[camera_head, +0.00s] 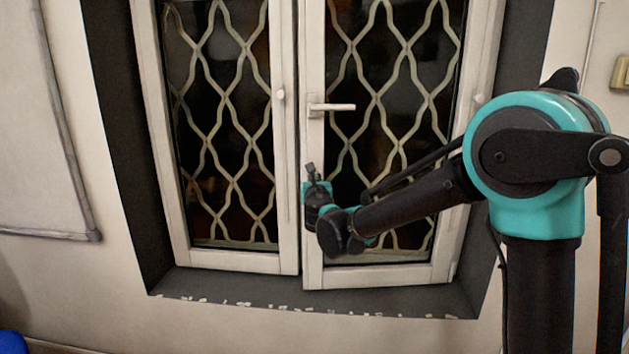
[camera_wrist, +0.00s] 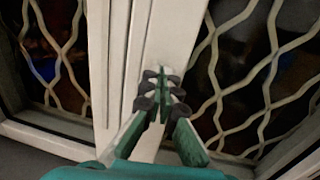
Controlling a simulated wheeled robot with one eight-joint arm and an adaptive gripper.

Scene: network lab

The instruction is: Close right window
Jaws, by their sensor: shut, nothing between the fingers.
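The right window (camera_head: 313,262) is a white-framed sash with dark glass behind a wavy lattice. Its bottom edge sits lower in the head view than the left window's, and a dark gap runs between them, so it looks slightly ajar. Its white handle (camera_head: 332,107) points right. My gripper (camera_head: 311,167) is in front of the right window's left stile, below the handle. In the wrist view my gripper (camera_wrist: 161,76) is shut and empty, its fingertips over the white stile (camera_wrist: 178,35). I cannot tell whether they touch it.
The left window (camera_head: 288,200) stands beside it, its frame seeming flush. A dark sill (camera_head: 225,285) with small white flecks runs below both windows. A whiteboard (camera_head: 45,130) hangs on the left wall. Part of a blue object (camera_head: 12,342) shows at the lower left.

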